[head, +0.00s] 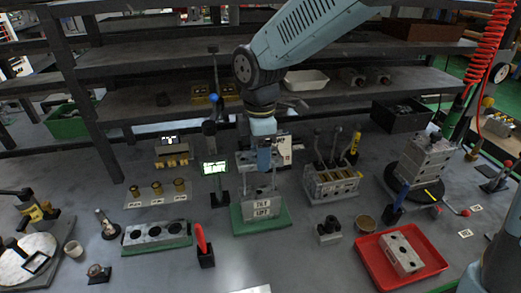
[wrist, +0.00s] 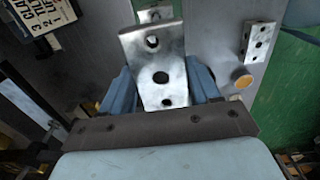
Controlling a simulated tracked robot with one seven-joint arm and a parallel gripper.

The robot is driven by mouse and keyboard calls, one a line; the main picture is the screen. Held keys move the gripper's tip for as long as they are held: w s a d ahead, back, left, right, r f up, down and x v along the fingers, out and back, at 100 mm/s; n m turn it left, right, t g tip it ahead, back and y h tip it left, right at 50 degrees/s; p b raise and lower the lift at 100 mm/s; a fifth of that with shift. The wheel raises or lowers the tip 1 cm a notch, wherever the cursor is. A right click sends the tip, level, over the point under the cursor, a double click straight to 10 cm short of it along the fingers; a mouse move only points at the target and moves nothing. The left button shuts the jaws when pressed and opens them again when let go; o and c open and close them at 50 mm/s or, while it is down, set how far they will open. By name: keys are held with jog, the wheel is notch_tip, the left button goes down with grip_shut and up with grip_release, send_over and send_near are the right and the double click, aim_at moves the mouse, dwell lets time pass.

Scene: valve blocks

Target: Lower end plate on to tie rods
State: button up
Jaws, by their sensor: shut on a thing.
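My gripper (head: 265,158) points down at the middle of the bench, above a green mat. In the wrist view its blue fingers (wrist: 163,88) are shut on a bare metal plate (wrist: 160,45) with several holes, which looks like the end plate. The plate is small and partly hidden by the gripper in the head view. A grey block with lettering (head: 262,208) stands on the green mat (head: 281,219) below the gripper.
A lever valve block (head: 331,185) stands close on the right. A lit green display (head: 214,168) and a red-handled tool (head: 201,240) stand close on the left. A red tray (head: 434,258) holds a metal block at the front right. Shelves (head: 150,112) run behind.

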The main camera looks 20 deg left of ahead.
aim_at(260, 191)
jog(key=shift+f, duration=4.8)
jog(key=o, duration=1.3)
jog(key=shift+o, duration=0.2)
jog(key=shift+r, duration=0.1)
notch_tip(260, 191, up, 14)
jog(key=shift+f, duration=0.2)
jog(key=w+d+r+m+t, duration=0.1)
jog(key=d+r+m, duration=0.25)
jog(key=d, duration=0.35)
jog(key=w+d+r+m+t, duration=0.1)
jog(key=d+r+m, duration=0.1)
jog(key=d+m, duration=0.35)
jog(key=w+d+r+m+t, duration=0.1)
jog(key=d+r+m, duration=0.15)
jog(key=d, duration=0.65)
jog(key=s+d+m+t, duration=0.1)
jog(key=s+d+m, duration=0.3)
jog(key=d+m, duration=0.2)
jog(key=s+d+r+m+t, duration=0.1)
jog(key=s+d+m, duration=0.4)
jog(key=d, duration=0.6)
jog(key=shift+m+t, duration=0.3)
jog(key=shift+m, duration=0.35)
